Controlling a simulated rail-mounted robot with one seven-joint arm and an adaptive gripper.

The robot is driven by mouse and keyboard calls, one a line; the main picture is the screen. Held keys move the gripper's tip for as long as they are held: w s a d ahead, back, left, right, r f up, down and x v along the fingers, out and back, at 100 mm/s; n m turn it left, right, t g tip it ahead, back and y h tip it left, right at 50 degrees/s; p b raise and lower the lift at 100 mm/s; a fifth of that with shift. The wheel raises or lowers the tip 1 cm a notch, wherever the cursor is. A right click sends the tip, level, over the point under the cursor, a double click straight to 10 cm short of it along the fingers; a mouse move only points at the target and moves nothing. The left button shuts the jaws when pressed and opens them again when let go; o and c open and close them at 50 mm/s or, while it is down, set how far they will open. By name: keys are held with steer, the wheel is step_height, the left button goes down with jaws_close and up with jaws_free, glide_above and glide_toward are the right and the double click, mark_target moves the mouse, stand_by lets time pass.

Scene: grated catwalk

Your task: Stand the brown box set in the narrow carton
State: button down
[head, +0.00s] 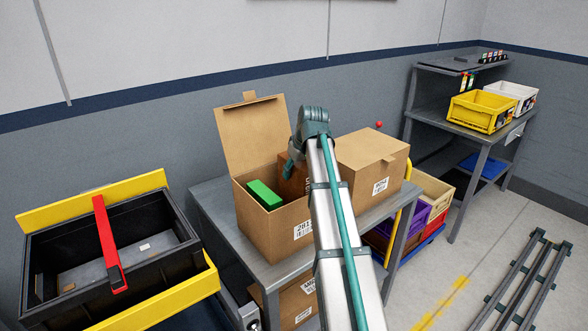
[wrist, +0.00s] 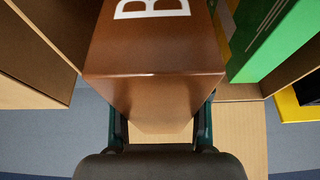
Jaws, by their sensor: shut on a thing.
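The open carton (head: 268,232) stands on a grey table with its flap raised at the back. A green box (head: 264,195) stands in its left part and also shows at the right of the wrist view (wrist: 275,42). The brown box set (head: 292,184) is at the carton's right part, partly hidden by my arm. In the wrist view, the brown box set (wrist: 150,55), with a white letter B, fills the middle. My gripper (wrist: 160,132) is shut on it, one finger on each side. How deep the box set sits, and its lower end, are hidden.
A closed carton (head: 372,163) stands close on the right of the table (head: 222,200). A black bin (head: 105,250) with yellow edges and a red handle is at the left. A shelf (head: 470,125) with yellow and white bins stands at the back right.

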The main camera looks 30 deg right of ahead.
steer(key=shift+f+b, duration=1)
steer(key=shift+f, duration=2.15)
steer(key=shift+c, duration=0.4)
jaws_free()
steer(key=shift+r, duration=0.1)
step_height(320, 180, up, 8)
steer(key=p, duration=0.5)
